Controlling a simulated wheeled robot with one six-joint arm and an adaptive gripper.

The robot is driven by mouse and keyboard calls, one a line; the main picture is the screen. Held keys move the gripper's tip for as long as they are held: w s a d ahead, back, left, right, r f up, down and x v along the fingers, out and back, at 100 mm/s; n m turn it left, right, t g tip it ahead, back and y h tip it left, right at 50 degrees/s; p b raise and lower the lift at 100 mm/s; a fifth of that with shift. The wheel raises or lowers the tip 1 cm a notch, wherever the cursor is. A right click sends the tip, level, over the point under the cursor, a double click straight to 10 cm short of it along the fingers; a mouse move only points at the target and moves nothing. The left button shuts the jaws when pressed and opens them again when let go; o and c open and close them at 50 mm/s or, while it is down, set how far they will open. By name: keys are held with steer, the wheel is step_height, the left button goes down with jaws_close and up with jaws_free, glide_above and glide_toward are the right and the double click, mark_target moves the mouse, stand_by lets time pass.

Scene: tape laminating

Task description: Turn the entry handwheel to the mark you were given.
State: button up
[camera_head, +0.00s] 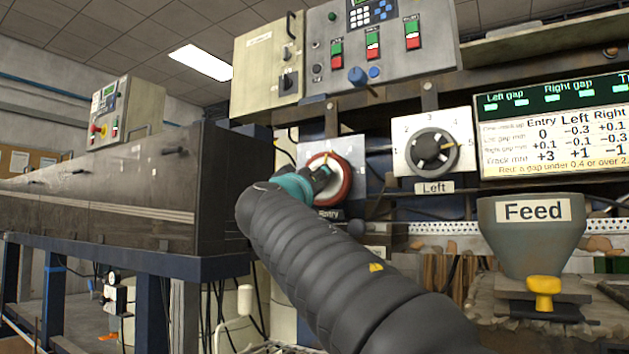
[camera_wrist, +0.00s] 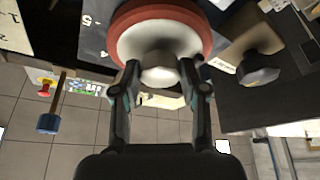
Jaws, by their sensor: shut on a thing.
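The entry handwheel (camera_head: 328,179) has a red rim and a pale face. It is mounted on a light plate above the label "Entry", which my arm partly covers. My gripper (camera_head: 318,178) is at the front of the wheel in the head view, and my arm hides much of the wheel's lower left. In the wrist view the red-rimmed handwheel (camera_wrist: 159,38) fills the top middle. My gripper (camera_wrist: 157,82) has its two fingers on either side of the wheel's pale central hub, shut on it.
A dark handwheel labelled "Left" (camera_head: 433,152) is to the right, with a numbered dial. A display (camera_head: 552,137) lists gap and track values. The "Feed" hopper (camera_head: 531,232) with a yellow knob stands at lower right. A control panel (camera_head: 380,45) is above.

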steer(key=shift+d+r+n+y+p, duration=0.1)
steer(key=shift+n+y+p, duration=0.35)
steer(key=shift+n+y, duration=0.65)
steer(key=shift+n+h, duration=0.3)
steer(key=shift+n, duration=0.1)
steer(key=o, duration=1.1)
steer(key=shift+o, duration=0.2)
steer(key=v, duration=1.2)
